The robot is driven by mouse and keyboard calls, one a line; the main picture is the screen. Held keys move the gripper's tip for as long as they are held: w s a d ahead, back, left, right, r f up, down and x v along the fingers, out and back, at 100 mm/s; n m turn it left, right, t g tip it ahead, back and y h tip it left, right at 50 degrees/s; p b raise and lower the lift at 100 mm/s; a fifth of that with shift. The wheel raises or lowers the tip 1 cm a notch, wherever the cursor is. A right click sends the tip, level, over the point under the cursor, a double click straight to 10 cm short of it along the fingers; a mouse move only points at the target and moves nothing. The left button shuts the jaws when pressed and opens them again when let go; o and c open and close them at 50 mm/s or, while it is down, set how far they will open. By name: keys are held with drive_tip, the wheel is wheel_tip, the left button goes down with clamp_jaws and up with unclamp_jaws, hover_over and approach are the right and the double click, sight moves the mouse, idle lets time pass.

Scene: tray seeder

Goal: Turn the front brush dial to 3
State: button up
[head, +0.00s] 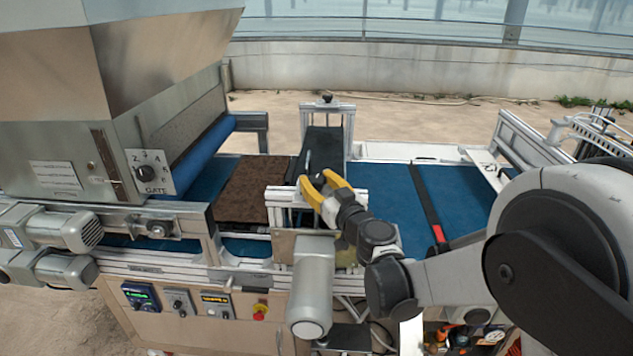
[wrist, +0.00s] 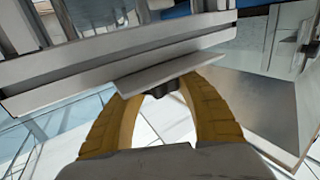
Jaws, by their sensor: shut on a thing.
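My gripper (head: 317,179) has yellow fingers and reaches to the top of the front post of the brush frame (head: 288,196). In the wrist view my gripper (wrist: 160,90) has its fingers closed in on a small dark knob, the front brush dial (wrist: 168,90). The dial sits at a pale plate (wrist: 165,71), which hides the fingertips. In the head view the fingers cover the dial. No scale or pointer of this dial can be read. The dark brush housing (head: 325,146) spans the belt behind my gripper.
A similar dark knob (head: 327,98) tops the rear post. The gate dial (head: 147,173) with printed numbers is on the hopper at left. A soil-filled tray (head: 255,188) lies on the blue belt (head: 385,207) left of the brush. A grey motor (head: 313,284) stands below my gripper.

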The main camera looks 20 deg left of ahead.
drive_tip(key=shift+n+g+y, duration=0.5)
drive_tip(key=shift+g, duration=0.1)
drive_tip(key=o, duration=1.2)
drive_tip(key=shift+s+d, duration=0.1)
drive_tip(key=v, duration=1.1)
drive_tip(key=shift+s+d, duration=0.15)
drive_tip(key=shift+d, duration=0.25)
